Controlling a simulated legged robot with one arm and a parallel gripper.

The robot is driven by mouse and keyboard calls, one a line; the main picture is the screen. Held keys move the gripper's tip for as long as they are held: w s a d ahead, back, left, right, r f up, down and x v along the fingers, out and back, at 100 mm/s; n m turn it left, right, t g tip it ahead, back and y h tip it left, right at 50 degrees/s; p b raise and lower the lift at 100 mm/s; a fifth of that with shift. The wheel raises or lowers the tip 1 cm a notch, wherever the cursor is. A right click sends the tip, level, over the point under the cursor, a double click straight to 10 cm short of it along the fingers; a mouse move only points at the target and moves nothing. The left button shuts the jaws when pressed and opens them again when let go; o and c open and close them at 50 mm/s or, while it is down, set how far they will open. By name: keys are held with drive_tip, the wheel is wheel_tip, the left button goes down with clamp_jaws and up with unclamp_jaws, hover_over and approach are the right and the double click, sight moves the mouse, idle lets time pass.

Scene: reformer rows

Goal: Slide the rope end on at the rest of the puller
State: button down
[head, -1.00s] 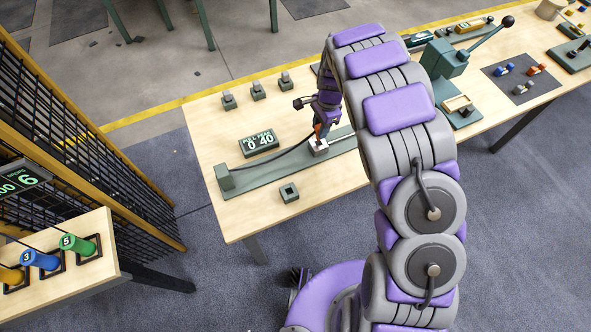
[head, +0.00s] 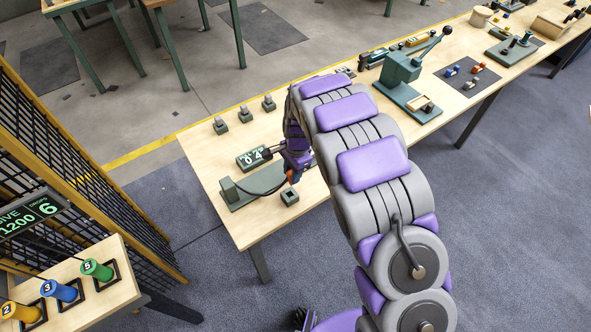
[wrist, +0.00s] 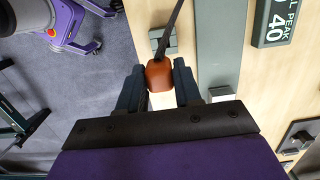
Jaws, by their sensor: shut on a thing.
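My gripper (wrist: 158,84) is shut on the orange rope end (wrist: 159,73). In the head view my gripper (head: 293,176) is over the near edge of the table. The dark rope (wrist: 170,28) runs from the rope end to the puller's post (head: 229,189) and hangs in a slack curve. The rest, a small green square block (head: 290,197), sits on the table just below my gripper. In the wrist view a green block (wrist: 157,44), likely the rest, shows just beyond the rope end, partly behind the rope. I cannot tell whether they touch.
The puller's green rail (wrist: 220,45) lies beside my gripper, with a display (head: 253,158) behind it. Several small grey-topped blocks (head: 244,114) stand along the back edge. A lever press (head: 404,72) stands farther right.

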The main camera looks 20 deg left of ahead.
drive_tip(key=shift+w+d, duration=0.1)
drive_tip(key=shift+d, duration=0.05)
drive_tip(key=shift+a+f, duration=0.15)
drive_tip(key=shift+a, duration=0.75)
drive_tip(key=shift+a+f+p, duration=0.15)
drive_tip(key=shift+f+p, duration=0.1)
drive_tip(key=shift+p, duration=0.05)
drive_tip(key=shift+d+f, duration=0.75)
drive_tip(key=shift+f, duration=0.7)
drive_tip(key=shift+a+f, duration=0.15)
drive_tip(key=shift+f, duration=0.95)
